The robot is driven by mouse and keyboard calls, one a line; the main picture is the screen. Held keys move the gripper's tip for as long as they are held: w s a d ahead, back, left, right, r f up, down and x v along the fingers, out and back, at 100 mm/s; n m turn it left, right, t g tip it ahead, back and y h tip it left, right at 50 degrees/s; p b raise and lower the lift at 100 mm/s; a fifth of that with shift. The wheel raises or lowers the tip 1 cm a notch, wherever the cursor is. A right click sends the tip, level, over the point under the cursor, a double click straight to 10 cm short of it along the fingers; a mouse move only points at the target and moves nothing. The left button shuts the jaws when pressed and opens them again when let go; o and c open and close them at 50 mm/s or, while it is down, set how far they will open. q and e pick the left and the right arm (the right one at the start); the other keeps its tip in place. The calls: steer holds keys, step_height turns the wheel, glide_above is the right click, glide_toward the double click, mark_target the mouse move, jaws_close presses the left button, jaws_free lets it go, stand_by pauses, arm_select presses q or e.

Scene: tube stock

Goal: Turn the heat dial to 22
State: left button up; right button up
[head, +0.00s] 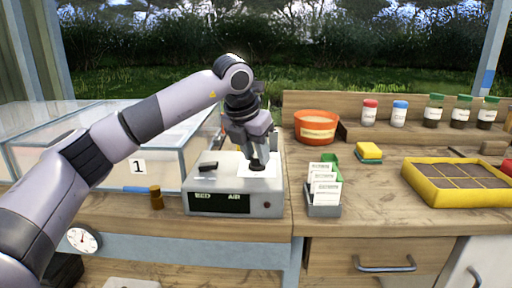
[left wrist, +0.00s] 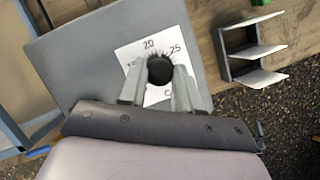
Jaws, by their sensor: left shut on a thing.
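The heat dial is a black round knob (left wrist: 160,70) on a white scale card (left wrist: 129,55) with 20 and 25 readable in the left wrist view. The knob's exact setting cannot be read. The card lies on top of a grey control box (head: 205,178) whose dark front display (head: 221,202) reads BED and AIR. In the head view the knob (head: 257,165) shows below my left gripper (head: 257,158). My left gripper is shut on the knob, with one finger on each side in the left wrist view (left wrist: 159,85). My right gripper is not in view.
A clear-lidded case (head: 110,150) marked 1 stands behind left, a brown bottle (head: 156,197) beside the box. A card holder (head: 323,208), orange pot (head: 316,127) and yellow tray (head: 455,198) are to the right.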

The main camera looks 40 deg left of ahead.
mark_target(248, 174)
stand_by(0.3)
arm_select(q)
steer(key=o, duration=1)
steer(key=shift+o, duration=0.2)
steer(key=shift+r, duration=0.1)
steer(key=v, duration=0.7)
steer(key=shift+p, duration=0.3)
steer(key=shift+s, duration=0.2)
